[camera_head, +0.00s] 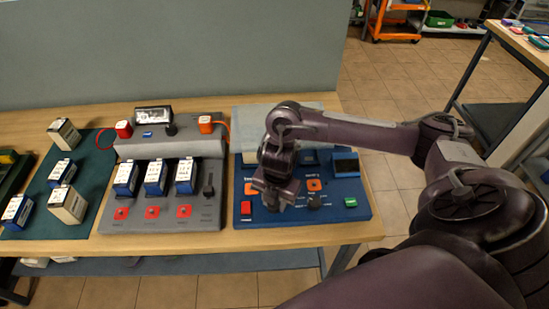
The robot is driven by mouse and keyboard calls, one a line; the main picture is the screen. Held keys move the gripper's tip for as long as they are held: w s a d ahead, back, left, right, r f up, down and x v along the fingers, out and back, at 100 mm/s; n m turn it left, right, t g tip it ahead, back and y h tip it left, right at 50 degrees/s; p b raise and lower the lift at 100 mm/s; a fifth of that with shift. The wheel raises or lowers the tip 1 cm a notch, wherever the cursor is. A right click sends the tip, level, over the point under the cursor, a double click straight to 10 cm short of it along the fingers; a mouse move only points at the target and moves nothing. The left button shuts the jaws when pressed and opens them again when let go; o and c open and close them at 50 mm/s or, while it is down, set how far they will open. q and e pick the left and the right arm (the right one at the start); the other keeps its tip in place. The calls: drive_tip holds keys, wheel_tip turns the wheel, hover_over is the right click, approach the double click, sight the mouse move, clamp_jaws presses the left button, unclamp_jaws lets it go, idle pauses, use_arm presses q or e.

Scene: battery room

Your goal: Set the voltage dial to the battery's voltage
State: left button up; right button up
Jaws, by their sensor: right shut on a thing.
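My right gripper (274,198) points down over the left part of the blue charger panel (345,214). It is shut on a small dark knob, seemingly a dial, which the fingers mostly hide. A second dark dial (315,201) stands free just to the right of the fingers. The dial markings are too small to read. Several blue-and-white batteries (155,178) stand in the grey tester (160,217) to the left. Their printed voltages cannot be read. My left gripper is not in view.
The panel has a red button (246,208), a green button (350,202) and a dark display (345,162). A green mat (92,202) at the left holds more batteries, some cream. The tester has a meter (153,115) and red and orange clamps. Bare wood runs along the front edge.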

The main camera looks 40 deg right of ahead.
drive_tip(key=shift+n, duration=0.6)
drive_tip(key=o, duration=1)
drive_tip(key=shift+c, duration=0.2)
wheel_tip(320, 180, up, 8)
drive_tip(key=p, duration=0.3)
drive_tip(key=shift+s+d+f, duration=0.1)
drive_tip(key=shift+s+d, duration=0.05)
